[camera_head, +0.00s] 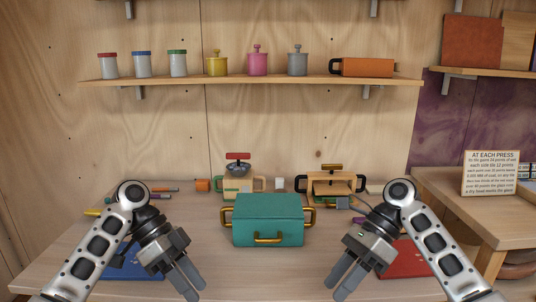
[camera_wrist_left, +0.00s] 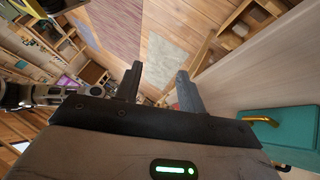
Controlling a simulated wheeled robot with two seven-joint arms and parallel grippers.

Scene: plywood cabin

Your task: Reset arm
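My left gripper (camera_head: 193,291) hangs over the front of the table at the left, pointing down. In the left wrist view its two fingers (camera_wrist_left: 160,75) stand apart with nothing between them. My right gripper (camera_head: 340,291) hangs at the front right in a mirrored pose, its fingers parted and empty. Both grippers are clear of the teal box (camera_head: 268,213) with brass handles, which sits between them at the table's middle. The teal box also shows at the right of the left wrist view (camera_wrist_left: 290,135).
A blue flat item (camera_head: 125,268) lies under my left arm and a red one (camera_head: 403,262) under my right. Behind the box stand a red-topped device (camera_head: 238,177) and an orange press (camera_head: 335,187). A shelf (camera_head: 250,80) holds jars. A sign (camera_head: 491,173) stands right.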

